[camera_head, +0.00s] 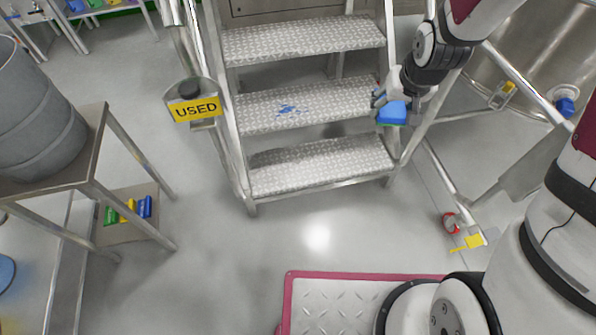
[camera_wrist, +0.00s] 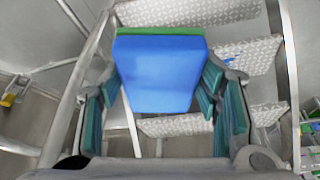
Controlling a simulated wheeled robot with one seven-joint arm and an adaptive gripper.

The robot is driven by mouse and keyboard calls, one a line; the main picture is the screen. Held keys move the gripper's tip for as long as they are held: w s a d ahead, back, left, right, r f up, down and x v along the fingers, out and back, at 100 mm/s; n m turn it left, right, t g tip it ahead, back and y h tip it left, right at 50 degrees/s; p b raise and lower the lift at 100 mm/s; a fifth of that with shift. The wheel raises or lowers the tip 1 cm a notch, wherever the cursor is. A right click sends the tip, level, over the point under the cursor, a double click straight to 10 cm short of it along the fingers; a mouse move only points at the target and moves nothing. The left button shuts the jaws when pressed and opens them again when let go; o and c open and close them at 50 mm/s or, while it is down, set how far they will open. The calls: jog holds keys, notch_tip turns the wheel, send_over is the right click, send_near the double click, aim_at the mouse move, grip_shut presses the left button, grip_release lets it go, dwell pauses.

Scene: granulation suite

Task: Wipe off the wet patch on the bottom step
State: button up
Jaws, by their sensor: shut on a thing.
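My gripper (camera_head: 391,102) is shut on a blue sponge (camera_head: 393,113) with a green face, held by the right end of the middle step. In the wrist view the sponge (camera_wrist: 158,75) fills the space between the teal finger pads, its green edge at the top. The bottom step (camera_head: 330,168) is grey tread plate. A darker band (camera_head: 275,157) lies along its back left; I cannot tell whether this is wetness or shadow. A blue smear (camera_head: 287,109) lies on the middle step (camera_head: 255,112). The sponge is apart from the bottom step.
A holder with a yellow "USED" sign (camera_head: 196,107) hangs by the left rail. A drum (camera_head: 40,125) stands on a table at left, with coloured items (camera_head: 128,211) on its lower shelf. A red-edged plate (camera_head: 340,290) lies in front. The floor before the steps is clear.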

jog(key=s+r+p, duration=0.4)
jog(key=s+p, duration=0.5)
jog(key=s, duration=0.1)
dwell(0.7)
notch_tip(320, 180, up, 11)
jog(key=p, duration=0.9)
jog(key=shift+w+f, duration=0.2)
jog(key=shift+w, duration=0.15)
